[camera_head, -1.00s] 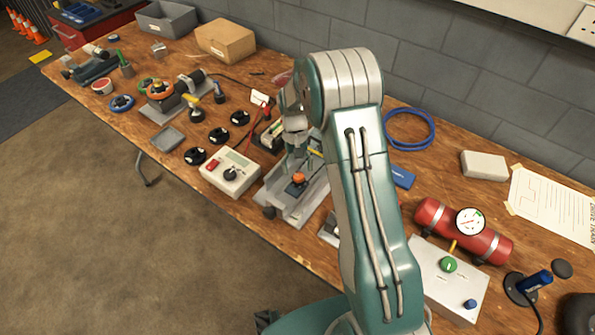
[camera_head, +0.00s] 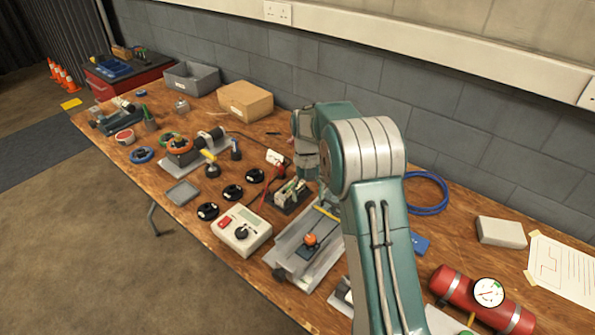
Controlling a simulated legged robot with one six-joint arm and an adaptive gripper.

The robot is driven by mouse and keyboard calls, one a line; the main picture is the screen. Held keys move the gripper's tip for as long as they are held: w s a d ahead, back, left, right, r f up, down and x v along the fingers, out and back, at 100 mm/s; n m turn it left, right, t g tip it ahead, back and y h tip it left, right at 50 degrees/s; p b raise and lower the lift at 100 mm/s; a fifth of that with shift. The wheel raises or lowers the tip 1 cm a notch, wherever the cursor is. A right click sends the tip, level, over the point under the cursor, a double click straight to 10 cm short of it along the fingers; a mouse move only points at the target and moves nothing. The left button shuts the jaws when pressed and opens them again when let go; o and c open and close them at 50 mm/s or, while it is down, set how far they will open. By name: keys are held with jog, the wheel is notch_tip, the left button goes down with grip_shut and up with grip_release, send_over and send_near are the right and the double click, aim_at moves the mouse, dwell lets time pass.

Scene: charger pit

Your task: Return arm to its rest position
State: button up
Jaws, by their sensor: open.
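My teal and grey arm (camera_head: 383,225) rises from the lower edge of the head view and bends over at a large grey-banded joint. Its far section folds away behind that joint, and a small wrist part (camera_head: 306,158) hangs over the workbench. Below the wrist, a grey metal fixture (camera_head: 290,262) with an orange knob (camera_head: 310,239) stands on the wooden bench (camera_head: 165,220).
A meter box (camera_head: 241,230), black round parts (camera_head: 233,192) and a red-wired unit (camera_head: 292,195) lie left of my arm. A red cylinder with a gauge (camera_head: 470,296), blue coil (camera_head: 430,210) and grey block (camera_head: 500,232) lie right. The wall (camera_head: 330,85) closes the back.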

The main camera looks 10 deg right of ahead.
jog(key=s+r+t, duration=0.5)
jog(key=s+r, duration=0.7)
jog(key=r, duration=0.5)
jog(key=s+r+n+t, duration=0.1)
jog(key=s+t, duration=0.4)
jog(key=s, duration=1.2)
jog(key=shift+s+a+r, duration=0.3)
jog(key=shift+a+r, duration=0.05)
jog(key=shift+a, duration=0.05)
